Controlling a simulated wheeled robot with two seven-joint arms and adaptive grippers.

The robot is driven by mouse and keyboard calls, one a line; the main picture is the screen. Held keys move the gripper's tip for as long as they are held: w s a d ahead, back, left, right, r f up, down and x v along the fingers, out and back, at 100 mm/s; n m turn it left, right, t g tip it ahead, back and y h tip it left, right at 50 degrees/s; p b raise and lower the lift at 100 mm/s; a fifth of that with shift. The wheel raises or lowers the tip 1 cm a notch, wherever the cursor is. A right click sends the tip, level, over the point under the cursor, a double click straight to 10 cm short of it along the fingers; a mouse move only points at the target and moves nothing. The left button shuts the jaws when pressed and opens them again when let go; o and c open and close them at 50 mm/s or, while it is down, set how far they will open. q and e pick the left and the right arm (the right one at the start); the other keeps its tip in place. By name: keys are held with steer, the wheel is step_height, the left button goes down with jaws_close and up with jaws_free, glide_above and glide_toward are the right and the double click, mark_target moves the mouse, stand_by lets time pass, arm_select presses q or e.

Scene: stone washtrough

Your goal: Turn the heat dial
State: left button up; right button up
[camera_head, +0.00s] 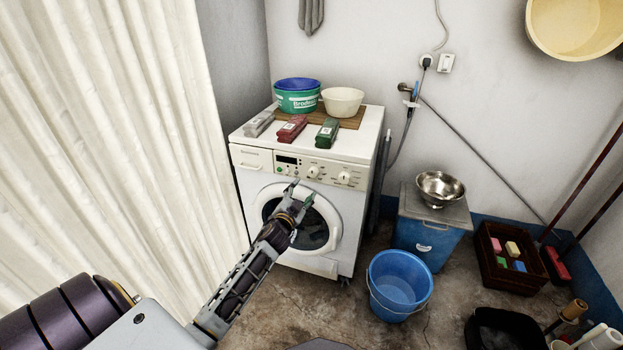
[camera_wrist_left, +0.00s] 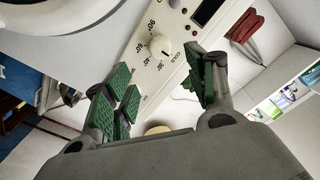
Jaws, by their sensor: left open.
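The heat dial (camera_wrist_left: 160,47) is a round cream knob with numbers and "COLD" printed around it. In the head view the likely same dial (camera_head: 313,172) is the left of two knobs on the washing machine's (camera_head: 255,182) front panel. My left gripper (camera_head: 298,192) is open in front of the machine, just below the panel and over the door's upper part. In the wrist view its green-padded fingers (camera_wrist_left: 162,88) are apart with nothing between them, and the dial shows beyond them. Contact with the machine cannot be told. My right gripper is out of view.
A second knob (camera_head: 344,178) sits right of the first, and a dark display (camera_head: 287,160) left. A blue bucket (camera_head: 399,285) is on the floor right; a curtain (camera_head: 110,130) hangs left.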

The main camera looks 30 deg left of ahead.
mark_target(312, 175)
arm_select(q)
steer(key=shift+b+x, duration=0.7)
steer(key=shift+x, duration=4.4)
steer(key=shift+w, duration=0.15)
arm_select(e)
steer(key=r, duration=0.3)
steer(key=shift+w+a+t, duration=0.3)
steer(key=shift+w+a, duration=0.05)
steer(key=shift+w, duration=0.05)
arm_select(q)
steer(key=c, duration=1)
steer(key=shift+c, duration=0.2)
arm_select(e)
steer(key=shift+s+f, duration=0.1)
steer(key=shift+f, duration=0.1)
